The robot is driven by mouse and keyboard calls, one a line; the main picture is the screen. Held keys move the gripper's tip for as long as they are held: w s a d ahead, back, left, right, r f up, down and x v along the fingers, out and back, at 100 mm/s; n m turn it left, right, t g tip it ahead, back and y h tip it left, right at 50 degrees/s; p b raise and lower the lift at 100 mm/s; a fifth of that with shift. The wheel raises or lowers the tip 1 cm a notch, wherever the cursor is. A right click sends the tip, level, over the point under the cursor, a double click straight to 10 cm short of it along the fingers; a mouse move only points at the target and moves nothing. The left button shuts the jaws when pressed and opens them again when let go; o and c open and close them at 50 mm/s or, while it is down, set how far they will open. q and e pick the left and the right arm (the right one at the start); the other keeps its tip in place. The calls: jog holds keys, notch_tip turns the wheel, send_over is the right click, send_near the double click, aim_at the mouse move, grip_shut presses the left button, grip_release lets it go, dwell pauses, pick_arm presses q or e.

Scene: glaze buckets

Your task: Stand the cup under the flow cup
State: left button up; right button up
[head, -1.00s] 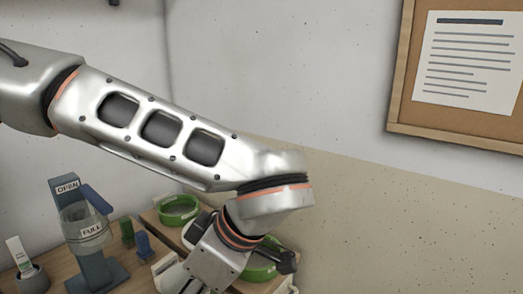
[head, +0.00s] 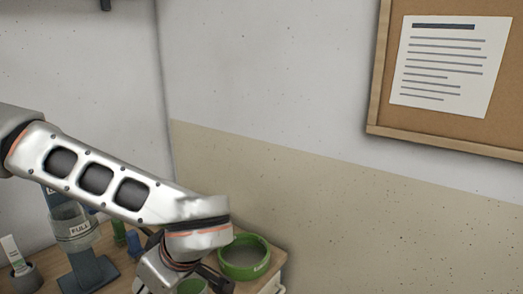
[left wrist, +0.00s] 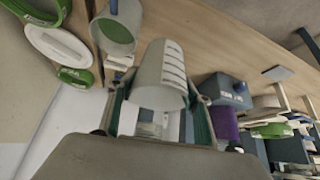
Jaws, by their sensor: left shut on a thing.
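A pale grey cup with dark line marks (left wrist: 162,72) sits between the fingers of my left gripper (left wrist: 158,108) in the left wrist view. The gripper is shut on it. In the head view, the clear flow cup with a "FULL" label (head: 80,230) is on a blue stand (head: 88,272) at the lower left. My left forearm crosses in front of the stand's upper part. My left wrist is to the right of the flow cup; its fingers and the held cup cannot be made out there. My right gripper is not in view.
Small green (head: 118,231) and blue (head: 134,243) blocks stand right of the flow cup. A green-rimmed bowl (head: 245,256) is near the table's right edge. A grey holder with a white strip (head: 22,279) is far left. Another pale container with green contents (left wrist: 116,30) shows in the wrist view.

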pick_arm(q)
jog(key=a+f+m+t, duration=0.1)
jog(key=a+f+m, duration=0.1)
jog(key=a+f, duration=0.1)
jog(key=shift+w+a+f+h, duration=0.3)
jog(key=shift+a+f, duration=0.1)
jog(key=shift+a, duration=0.45)
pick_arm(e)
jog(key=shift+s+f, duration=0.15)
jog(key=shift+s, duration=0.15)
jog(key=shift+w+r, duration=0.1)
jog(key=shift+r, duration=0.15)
